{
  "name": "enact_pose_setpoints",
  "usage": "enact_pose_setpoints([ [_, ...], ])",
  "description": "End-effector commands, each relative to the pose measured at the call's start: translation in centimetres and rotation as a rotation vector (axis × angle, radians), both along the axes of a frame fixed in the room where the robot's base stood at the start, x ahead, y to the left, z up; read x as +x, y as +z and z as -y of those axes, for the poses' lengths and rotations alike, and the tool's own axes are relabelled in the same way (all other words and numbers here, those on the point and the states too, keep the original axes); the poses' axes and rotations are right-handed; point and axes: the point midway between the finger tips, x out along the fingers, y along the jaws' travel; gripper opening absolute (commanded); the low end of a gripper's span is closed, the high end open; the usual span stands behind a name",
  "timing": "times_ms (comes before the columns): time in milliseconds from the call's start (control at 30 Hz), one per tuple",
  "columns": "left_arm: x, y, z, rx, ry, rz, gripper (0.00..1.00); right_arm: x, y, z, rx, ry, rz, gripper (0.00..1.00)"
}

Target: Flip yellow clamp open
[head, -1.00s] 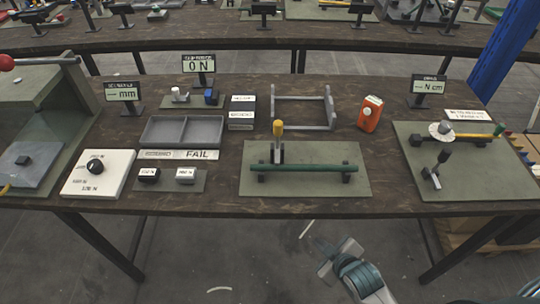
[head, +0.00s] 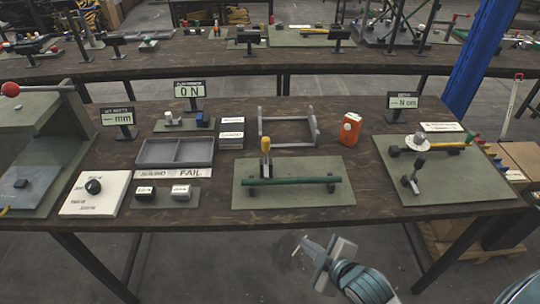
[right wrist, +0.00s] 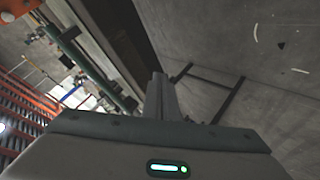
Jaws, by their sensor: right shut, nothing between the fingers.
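The yellow clamp handle (head: 265,146) stands upright on a dark bracket at the middle of the table. It is at the back side of a dark green bar (head: 292,180) that lies across a grey-green plate (head: 330,196). My right gripper (head: 313,250) is in front of the table edge, over the floor, apart from the clamp. Its fingers are shut and empty, and they also show in the right wrist view (right wrist: 160,97). My left gripper is not in view.
An orange device (head: 351,129) and a grey frame (head: 287,130) stand behind the plate. A second plate (head: 462,184) with a lever and a yellow-green bar is at the right. A grey tray (head: 174,152), a white knob box (head: 94,194) and small sign displays are at the left.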

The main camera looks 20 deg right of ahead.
Motion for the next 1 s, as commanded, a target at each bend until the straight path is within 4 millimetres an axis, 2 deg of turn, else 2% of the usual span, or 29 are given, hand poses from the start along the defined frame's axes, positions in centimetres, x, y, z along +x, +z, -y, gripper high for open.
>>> enact_pose_setpoints([
  [167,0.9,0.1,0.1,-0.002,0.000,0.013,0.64,1.8,1.9,0.0,-0.066,0.073,0.097,0.00],
  [367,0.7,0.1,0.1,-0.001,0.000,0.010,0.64,4.3,5.1,-0.2,-0.181,0.182,0.255,0.00],
  [500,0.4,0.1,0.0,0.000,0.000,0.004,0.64,6.5,9.0,-0.4,-0.321,0.290,0.437,0.00],
  [700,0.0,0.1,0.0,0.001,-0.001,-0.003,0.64,8.2,13.7,-0.9,-0.498,0.396,0.659,0.00],
  [800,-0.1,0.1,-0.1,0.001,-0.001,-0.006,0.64,8.5,15.0,-1.1,-0.548,0.418,0.721,0.00],
  [1000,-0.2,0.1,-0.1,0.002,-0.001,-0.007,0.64,8.6,15.8,-1.2,-0.577,0.431,0.757,0.00],
])
